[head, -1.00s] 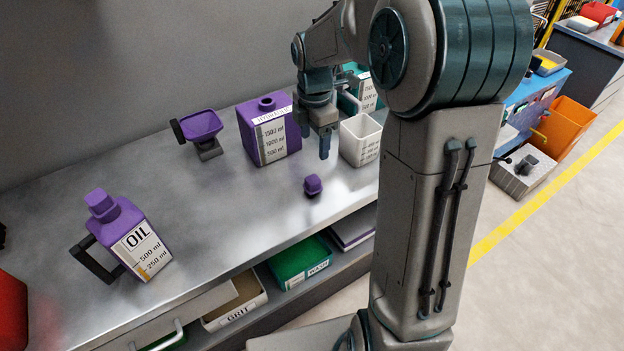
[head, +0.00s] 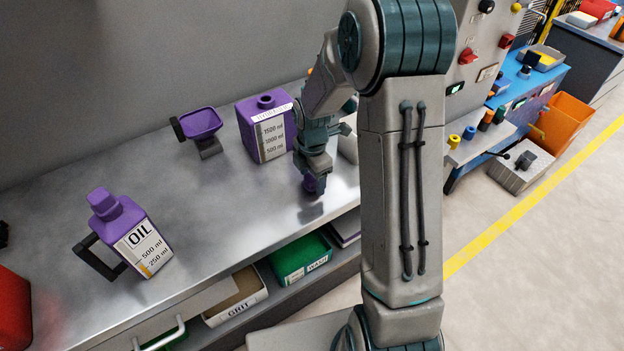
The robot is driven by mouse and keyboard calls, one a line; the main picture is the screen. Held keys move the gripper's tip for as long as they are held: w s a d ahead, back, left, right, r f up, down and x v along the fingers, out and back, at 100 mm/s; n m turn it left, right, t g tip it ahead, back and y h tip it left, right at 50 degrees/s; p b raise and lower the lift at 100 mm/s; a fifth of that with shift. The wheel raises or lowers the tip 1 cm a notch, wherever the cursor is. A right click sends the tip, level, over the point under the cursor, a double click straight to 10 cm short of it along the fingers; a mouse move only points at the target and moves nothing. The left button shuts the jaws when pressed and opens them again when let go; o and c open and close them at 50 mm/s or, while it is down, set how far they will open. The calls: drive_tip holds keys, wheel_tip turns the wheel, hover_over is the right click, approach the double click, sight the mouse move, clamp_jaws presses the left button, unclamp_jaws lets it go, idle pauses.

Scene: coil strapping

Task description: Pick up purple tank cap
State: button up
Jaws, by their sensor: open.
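The purple tank cap (head: 310,185) is a small purple piece on the metal bench near its front edge. My gripper (head: 312,180) is pointing down right over it, with the fingers at the cap's level and partly hiding it. The jaws are open; whether a finger touches the cap I cannot tell. The purple tank (head: 262,140), with an uncapped neck on top and a scale label, stands just behind and to the left of my gripper.
Green (head: 300,260) and grit bins (head: 238,296) sit below the bench edge.

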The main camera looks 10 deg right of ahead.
drive_tip(key=shift+f, duration=0.2)
drive_tip(key=c, duration=1.1)
drive_tip(key=shift+r, duration=0.15)
wheel_tip(320, 180, up, 4)
drive_tip(key=shift+d+r+b, duration=0.1)
drive_tip(key=shift+b, duration=0.25)
drive_tip(key=s+d+r, duration=0.1)
drive_tip(key=d+r, duration=0.1)
drive_tip(key=d, duration=0.1)
drive_tip(key=s+d+r, duration=0.2)
drive_tip(key=d, duration=0.1)
drive_tip(key=s+d+r+b, duration=0.1)
drive_tip(key=s+d+r, duration=0.1)
drive_tip(key=d, duration=0.2)
drive_tip(key=shift+s+r, duration=0.25)
